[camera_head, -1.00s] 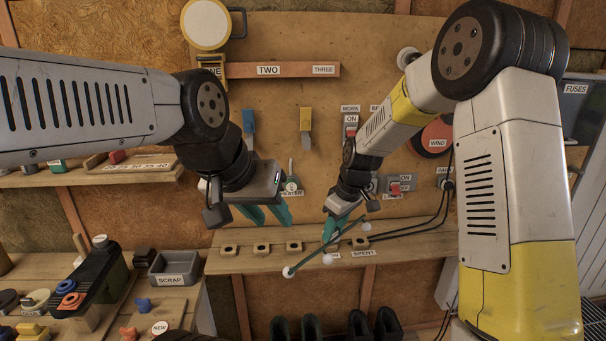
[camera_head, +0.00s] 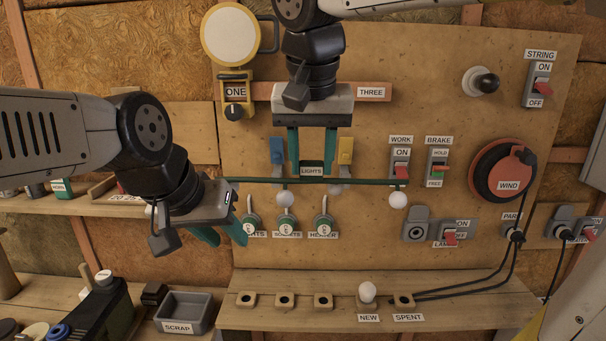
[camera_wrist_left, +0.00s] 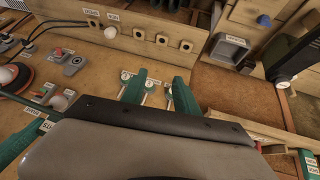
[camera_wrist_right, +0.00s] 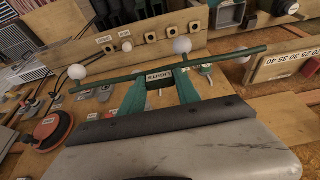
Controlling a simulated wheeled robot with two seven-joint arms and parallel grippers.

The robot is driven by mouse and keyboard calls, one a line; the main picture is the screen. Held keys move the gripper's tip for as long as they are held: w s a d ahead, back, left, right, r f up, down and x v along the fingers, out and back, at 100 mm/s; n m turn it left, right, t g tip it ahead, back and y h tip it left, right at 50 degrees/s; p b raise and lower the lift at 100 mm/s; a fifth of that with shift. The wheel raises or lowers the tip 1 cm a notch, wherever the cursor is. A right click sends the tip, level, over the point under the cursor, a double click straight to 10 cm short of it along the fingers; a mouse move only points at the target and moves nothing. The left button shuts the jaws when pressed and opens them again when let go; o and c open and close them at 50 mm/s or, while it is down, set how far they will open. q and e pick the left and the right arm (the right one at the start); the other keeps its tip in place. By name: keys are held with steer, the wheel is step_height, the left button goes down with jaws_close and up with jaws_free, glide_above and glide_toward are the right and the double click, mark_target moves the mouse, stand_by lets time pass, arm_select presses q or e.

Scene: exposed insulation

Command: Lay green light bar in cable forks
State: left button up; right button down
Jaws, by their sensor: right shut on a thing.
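The green light bar (camera_head: 365,181) is level in front of the board, with white bulbs hanging below it. My right gripper (camera_head: 312,172) reaches down from above and is shut on the bar's middle block labelled LIGHTS; the right wrist view shows this block (camera_wrist_right: 160,78) between its fingers. A blue fork (camera_head: 277,150) and a yellow fork (camera_head: 345,150) are on the board, either side of the fingers. The bar crosses just below them in the picture; I cannot tell whether it touches them. My left gripper (camera_head: 229,240) is open and empty, below the bar's left end.
Several round-headed levers (camera_head: 285,225) stick out under the bar. WORK (camera_head: 401,170) and BRAKE (camera_head: 438,167) switches sit near its right end. A wooden shelf (camera_head: 450,310) with sockets and black cables runs below. A grey scrap bin (camera_head: 184,312) stands lower left.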

steer(key=w+f+t, duration=0.2)
steer(key=w+t, duration=0.1)
steer(key=w, duration=1.7)
steer(key=w+f+g, duration=0.3)
steer(key=f, duration=0.3)
steer(key=shift+f+g, duration=0.25)
steer(key=shift+g, duration=0.15)
steer(key=shift+w+f, duration=0.1)
steer(key=c, duration=0.9)
jaws_free()
